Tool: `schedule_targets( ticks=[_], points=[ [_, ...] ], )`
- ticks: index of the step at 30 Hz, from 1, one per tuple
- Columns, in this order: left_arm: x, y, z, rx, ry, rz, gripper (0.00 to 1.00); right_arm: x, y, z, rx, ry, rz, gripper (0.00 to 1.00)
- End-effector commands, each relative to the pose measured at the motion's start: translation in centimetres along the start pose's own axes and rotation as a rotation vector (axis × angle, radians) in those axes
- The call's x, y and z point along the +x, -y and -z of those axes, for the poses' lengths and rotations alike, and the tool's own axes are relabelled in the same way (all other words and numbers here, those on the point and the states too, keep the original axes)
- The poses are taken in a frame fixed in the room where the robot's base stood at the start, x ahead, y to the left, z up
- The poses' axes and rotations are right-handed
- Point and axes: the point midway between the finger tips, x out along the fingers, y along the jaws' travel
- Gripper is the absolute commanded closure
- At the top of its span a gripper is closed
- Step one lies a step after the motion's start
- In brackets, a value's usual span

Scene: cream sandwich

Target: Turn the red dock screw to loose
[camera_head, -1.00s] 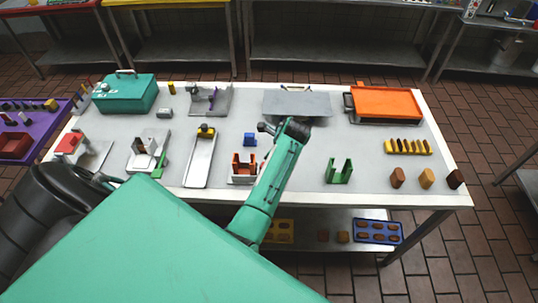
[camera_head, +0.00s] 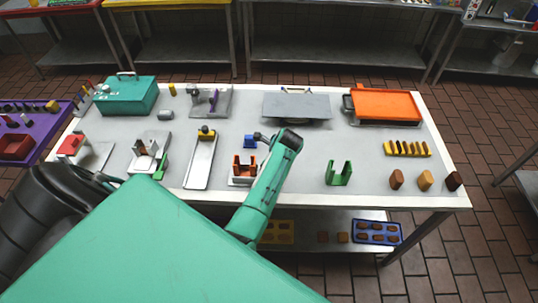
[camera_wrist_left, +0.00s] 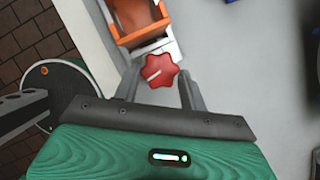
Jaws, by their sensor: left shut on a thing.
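The red dock screw (camera_wrist_left: 160,71) is a lobed red knob with a white stripe across it, in the left wrist view. It sits on a white base next to the orange dock (camera_wrist_left: 130,18). My left gripper (camera_wrist_left: 160,82) is shut on the screw, one grey finger on each side. In the head view the orange dock (camera_head: 244,171) stands on its white base near the table's front middle. One of my green arm links passes just right of it; the screw and left gripper are hidden there. My right gripper is not in view.
A blue block (camera_head: 249,141) sits behind the orange dock. A long metal tray (camera_head: 200,165) lies to its left and a green holder (camera_head: 339,174) stands to its right. The table (camera_head: 305,170) is bare between the arm and the green holder.

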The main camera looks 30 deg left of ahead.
Motion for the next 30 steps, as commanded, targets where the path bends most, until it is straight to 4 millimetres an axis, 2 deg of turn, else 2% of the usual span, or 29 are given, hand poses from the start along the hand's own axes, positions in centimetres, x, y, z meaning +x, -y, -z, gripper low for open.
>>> schedule_targets(
  ticks=[11, 30],
  points=[
    [-0.06, 0.17, -0.04, -0.086, 0.0, -0.036, 0.8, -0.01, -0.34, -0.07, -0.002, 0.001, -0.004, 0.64],
    [-0.01, 0.79, -0.28, -0.61, 0.001, -0.253, 0.8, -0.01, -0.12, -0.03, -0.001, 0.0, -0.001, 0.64]
  ],
)
